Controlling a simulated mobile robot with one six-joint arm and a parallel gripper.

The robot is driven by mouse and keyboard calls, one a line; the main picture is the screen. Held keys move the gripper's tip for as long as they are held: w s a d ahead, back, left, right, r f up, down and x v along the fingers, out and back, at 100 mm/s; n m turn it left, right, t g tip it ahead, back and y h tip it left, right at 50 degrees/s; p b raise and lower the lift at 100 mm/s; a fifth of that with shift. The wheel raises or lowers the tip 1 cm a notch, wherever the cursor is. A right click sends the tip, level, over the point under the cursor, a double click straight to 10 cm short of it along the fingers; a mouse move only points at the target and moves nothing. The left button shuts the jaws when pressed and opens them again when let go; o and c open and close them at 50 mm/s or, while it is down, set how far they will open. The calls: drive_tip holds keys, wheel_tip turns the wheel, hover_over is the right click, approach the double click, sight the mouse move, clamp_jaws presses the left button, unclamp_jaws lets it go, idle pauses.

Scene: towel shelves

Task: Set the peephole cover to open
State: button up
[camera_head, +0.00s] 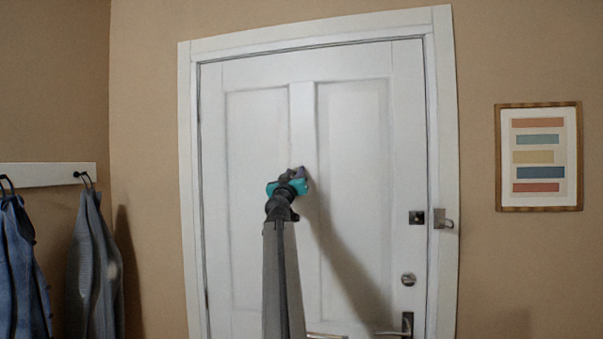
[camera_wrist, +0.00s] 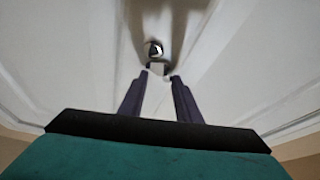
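The white door (camera_head: 250,75) fills the middle of the head view, and my gripper (camera_head: 300,172) is at its raised centre strip. In the wrist view, a round shiny peephole (camera_wrist: 153,48) shows on the door just beyond my fingertips. A small pale tab (camera_wrist: 157,68), which looks like the peephole cover, sits directly below the round lens. My gripper (camera_wrist: 160,76) has its two dark fingers apart, with the tab at or between their tips. I cannot tell whether they touch it. The peephole is hidden or too small to make out in the head view.
A lever handle (camera_head: 407,324), a round lock (camera_head: 408,280) and a latch (camera_head: 442,219) are along the door's right side. Coats (camera_head: 88,265) hang from a hook rail (camera_head: 45,175) at left. A framed picture (camera_head: 538,157) hangs at right.

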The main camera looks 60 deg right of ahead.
drive_tip(key=shift+w, duration=0.25)
drive_tip(key=shift+s+a, duration=0.1)
drive_tip(key=shift+s+a+f, duration=0.1)
drive_tip(key=shift+a+f, duration=0.25)
drive_tip(key=shift+a, duration=0.25)
drive_tip(key=b+v, duration=0.4)
drive_tip(key=v, duration=0.8)
drive_tip(key=shift+s, duration=0.35)
drive_tip(key=shift+a+r, duration=0.1)
drive_tip(key=shift+r, duration=0.05)
